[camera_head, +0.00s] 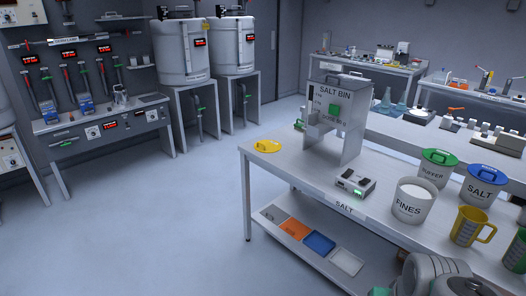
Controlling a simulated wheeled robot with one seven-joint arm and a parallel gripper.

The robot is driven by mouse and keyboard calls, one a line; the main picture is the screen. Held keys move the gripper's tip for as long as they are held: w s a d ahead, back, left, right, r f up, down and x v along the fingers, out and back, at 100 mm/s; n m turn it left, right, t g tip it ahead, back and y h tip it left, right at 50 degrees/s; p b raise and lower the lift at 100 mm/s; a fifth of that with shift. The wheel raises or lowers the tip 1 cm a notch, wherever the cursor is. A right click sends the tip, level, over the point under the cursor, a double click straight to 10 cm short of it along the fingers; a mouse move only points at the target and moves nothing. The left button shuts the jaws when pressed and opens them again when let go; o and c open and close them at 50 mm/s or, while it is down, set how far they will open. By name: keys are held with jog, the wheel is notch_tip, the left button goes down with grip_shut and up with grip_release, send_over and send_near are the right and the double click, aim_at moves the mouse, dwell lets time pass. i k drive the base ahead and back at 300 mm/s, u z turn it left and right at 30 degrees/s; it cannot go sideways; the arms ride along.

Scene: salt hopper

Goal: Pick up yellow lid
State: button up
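The yellow lid (267,146) lies flat at the far left corner of the table (292,166), with a small raised handle on top. It is left of the salt bin and nothing covers it. Grey rounded links of my arm show at the bottom right, well away from the lid. My gripper itself cannot be made out in this view.
The salt bin (338,112) stands just right of the lid. A small scale (355,183), an open FINES bucket (411,208), green-lidded and blue-lidded (485,179) buckets and a yellow jug (467,227) occupy the table's right. The floor (190,225) to the left is clear.

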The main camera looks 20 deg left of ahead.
aim_at(268, 143)
jog(key=u, duration=0.55)
jog(key=i, duration=1.4)
jog(key=u, duration=0.75)
jog(key=i, duration=1.5)
